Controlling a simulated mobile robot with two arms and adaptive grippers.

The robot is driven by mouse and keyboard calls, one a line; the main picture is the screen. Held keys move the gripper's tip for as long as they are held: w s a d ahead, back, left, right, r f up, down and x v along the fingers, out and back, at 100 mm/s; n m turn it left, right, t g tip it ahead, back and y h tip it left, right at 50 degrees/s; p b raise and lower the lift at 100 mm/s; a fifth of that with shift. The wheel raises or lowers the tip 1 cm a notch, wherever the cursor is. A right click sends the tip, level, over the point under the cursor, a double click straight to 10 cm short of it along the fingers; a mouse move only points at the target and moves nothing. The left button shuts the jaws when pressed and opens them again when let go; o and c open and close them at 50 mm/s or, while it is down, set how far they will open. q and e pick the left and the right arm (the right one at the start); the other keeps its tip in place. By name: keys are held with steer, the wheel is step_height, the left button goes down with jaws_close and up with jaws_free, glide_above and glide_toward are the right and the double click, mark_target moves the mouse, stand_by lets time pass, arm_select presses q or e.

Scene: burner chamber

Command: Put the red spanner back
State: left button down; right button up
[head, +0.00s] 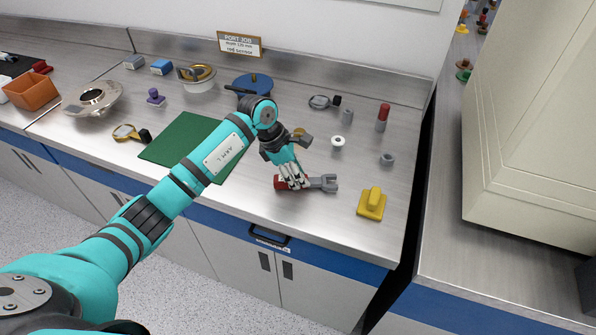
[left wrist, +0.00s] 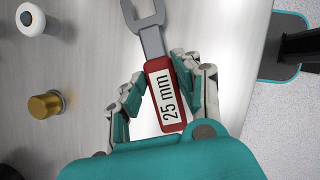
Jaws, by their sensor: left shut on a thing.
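The red spanner (head: 324,183) lies near the front edge of the steel worktop, its grey open jaw pointing right in the head view. My right gripper is not in view.
A yellow block with a handle (head: 371,204) stands right of the spanner. A green mat (head: 185,138) lies left. A cream cabinet (head: 530,130) stands far right, beyond a dark gap.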

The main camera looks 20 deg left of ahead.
arm_select(q)
steer(key=shift+f, duration=0.25)
steer(key=c, duration=0.9)
jaws_free()
steer(key=shift+a+r+b, duration=0.25)
steer(key=shift+r+b, duration=0.1)
steer(key=shift+r, duration=0.05)
steer(key=shift+b+v, duration=1.6)
steer(key=shift+v, duration=3.9)
steer(key=shift+s, duration=0.1)
